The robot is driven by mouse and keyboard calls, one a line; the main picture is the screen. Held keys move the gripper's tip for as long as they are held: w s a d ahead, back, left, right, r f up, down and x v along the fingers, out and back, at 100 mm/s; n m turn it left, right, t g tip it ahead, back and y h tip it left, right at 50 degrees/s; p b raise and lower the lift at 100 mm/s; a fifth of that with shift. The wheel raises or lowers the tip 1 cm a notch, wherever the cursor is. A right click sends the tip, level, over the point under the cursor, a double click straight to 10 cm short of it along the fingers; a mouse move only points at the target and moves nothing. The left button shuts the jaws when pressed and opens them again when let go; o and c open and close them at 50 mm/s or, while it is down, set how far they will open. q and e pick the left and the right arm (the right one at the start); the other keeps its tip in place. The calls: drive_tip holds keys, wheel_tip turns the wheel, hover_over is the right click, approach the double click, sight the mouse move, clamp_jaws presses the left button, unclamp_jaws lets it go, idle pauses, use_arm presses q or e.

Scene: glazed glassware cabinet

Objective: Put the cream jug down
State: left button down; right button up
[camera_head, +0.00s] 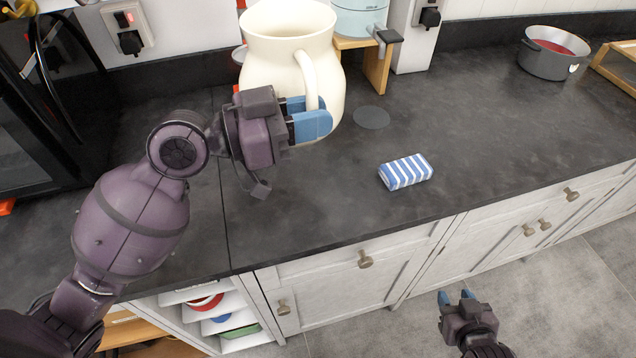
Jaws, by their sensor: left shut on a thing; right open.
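The cream jug (270,65) is upright at the top middle of the head view. My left gripper (312,118) is shut on the jug's handle with its blue fingertips. The jug appears to be above the dark counter (320,200); whether its base touches is hard to tell, as the gripper hides part of its lower side. My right gripper (457,297) is open and empty at the bottom right, in front of the cabinet fronts and over the floor.
A wooden stand (378,68) with a light blue container (360,18) is at the back. A grey pot (552,55) stands far right.

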use_arm(q)
wheel_tip(320, 180, down, 15)
drive_tip(key=b, duration=0.2)
use_arm(e)
drive_tip(key=f, duration=0.2)
drive_tip(key=shift+s+f, duration=0.2)
drive_tip(key=shift+f, duration=0.15)
use_arm(q)
drive_tip(key=shift+f, duration=0.25)
use_arm(e)
drive_tip(key=shift+f, duration=0.25)
use_arm(q)
drive_tip(key=c, duration=1)
unclamp_jaws()
drive_tip(key=shift+f, duration=0.1)
drive_tip(key=shift+c, duration=0.2)
use_arm(e)
drive_tip(key=shift+s, duration=0.1)
use_arm(q)
drive_tip(key=b+v, duration=0.3)
drive_tip(key=v, duration=0.9)
use_arm(e)
drive_tip(key=shift+a+f, duration=0.1)
drive_tip(key=shift+f, duration=1.45)
drive_tip(key=shift+s, duration=0.1)
